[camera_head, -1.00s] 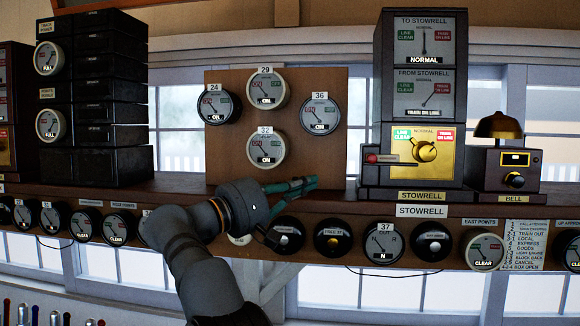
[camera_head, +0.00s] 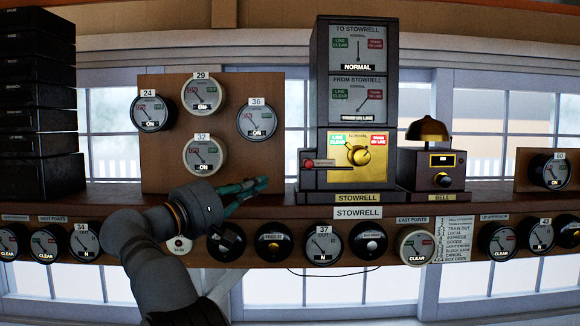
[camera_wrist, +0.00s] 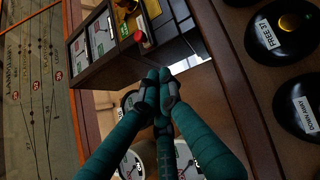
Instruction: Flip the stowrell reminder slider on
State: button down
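The Stowrell block instrument (camera_head: 356,62) stands on the shelf, with a yellow lower panel and a brass knob (camera_head: 358,155). At this panel's left side is a small slider with a red knob (camera_head: 308,163), which I take as the reminder slider; its label is too small to read. The red knob also shows in the wrist view (camera_wrist: 141,37), beyond my fingertips. My gripper (camera_head: 266,184) is left of and slightly below the red knob, apart from it. In the wrist view its green fingers meet at the tips (camera_wrist: 163,76), with nothing held.
A brass bell on a dark box (camera_head: 428,160) stands right of the instrument. A wooden board with several dials (camera_head: 226,105) stands left. Round dials and black plungers line the shelf front (camera_head: 323,243) below my gripper. The shelf between board and instrument looks clear.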

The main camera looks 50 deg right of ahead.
aim_at(303, 167)
jog(key=s+d+p, duration=0.1)
jog(key=d, duration=0.1)
jog(key=s+d+r+p, duration=0.1)
jog(key=d, duration=0.2)
jog(key=s+d+r+p, duration=0.1)
jog(key=d+p, duration=0.1)
jog(key=shift+s+d, duration=0.2)
jog(key=shift+s, duration=0.05)
jog(key=shift+d, duration=0.1)
